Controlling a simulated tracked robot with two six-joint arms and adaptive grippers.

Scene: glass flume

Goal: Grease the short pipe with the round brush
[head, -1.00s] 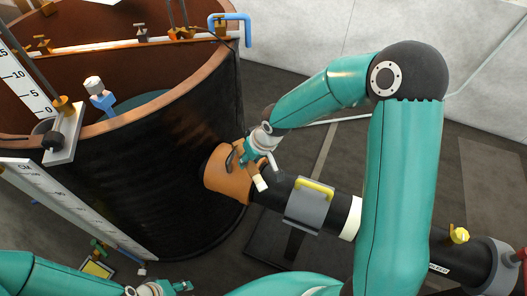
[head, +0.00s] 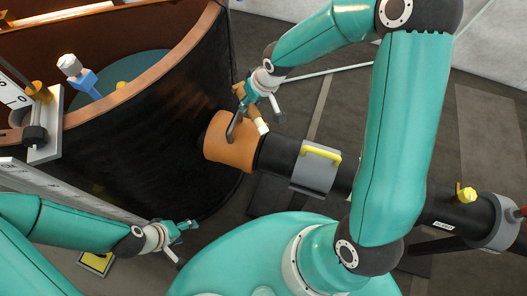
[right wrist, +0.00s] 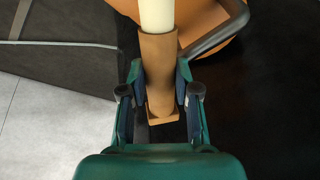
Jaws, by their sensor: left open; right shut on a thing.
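The round brush (head: 262,127) has a brown handle and a cream, rounded end. My right gripper (head: 257,101) is shut on its handle, which also shows between the fingers in the right wrist view (right wrist: 160,75). The orange short pipe (head: 228,150) sticks out of the dark tank's side and joins a black pipe. The brush's cream end shows at the upper right edge of the short pipe; I cannot tell whether they touch. My left gripper (head: 184,243) is open and empty at the lower left, in front of the tank.
The large tank (head: 130,150) with a copper-coloured rim fills the upper left. A grey clamp with a yellow handle (head: 321,151) sits on the black pipe, and a yellow valve knob (head: 466,193) stands further right. Open floor (head: 300,95) lies behind the pipe.

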